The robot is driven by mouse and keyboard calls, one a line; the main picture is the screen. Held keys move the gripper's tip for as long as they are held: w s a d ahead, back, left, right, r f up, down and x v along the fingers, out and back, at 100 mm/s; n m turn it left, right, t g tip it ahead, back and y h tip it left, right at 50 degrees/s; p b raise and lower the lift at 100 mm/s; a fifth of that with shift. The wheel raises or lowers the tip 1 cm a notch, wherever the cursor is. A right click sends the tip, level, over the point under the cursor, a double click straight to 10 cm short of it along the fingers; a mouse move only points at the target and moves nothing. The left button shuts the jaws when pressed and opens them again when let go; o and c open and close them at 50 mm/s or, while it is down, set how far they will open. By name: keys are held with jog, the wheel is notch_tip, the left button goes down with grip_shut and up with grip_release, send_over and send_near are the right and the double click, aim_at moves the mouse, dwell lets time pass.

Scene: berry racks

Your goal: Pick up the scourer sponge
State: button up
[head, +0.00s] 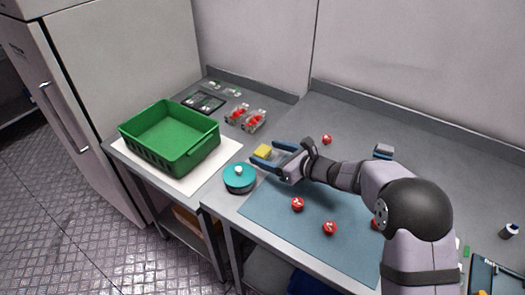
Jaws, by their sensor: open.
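The scourer sponge (263,151) is a small yellow block on the grey worktop, near the middle of the head view. Its underside and far edges are hard to make out at this size. My gripper (264,157) is open, with its blue fingers pointing left toward the sponge. The sponge shows at the fingertips, between or just behind them; I cannot tell whether they touch it.
A teal round pot (239,180) stands close in front of my gripper. A green crate (170,137) sits on a white sheet at left. Punnets of red berries (246,117) stand behind. Red balls (297,204) lie on the blue mat (275,221).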

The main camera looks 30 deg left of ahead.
aim_at(267, 153)
jog(key=shift+w+a+f, duration=0.1)
jog(key=shift+a+f, duration=0.15)
jog(key=shift+a, duration=0.35)
jog(key=c, duration=1.1)
jog(key=shift+r, duration=0.1)
notch_tip(267, 153, up, 10)
jog(key=shift+f+b, duration=0.1)
jog(key=shift+b, duration=0.2)
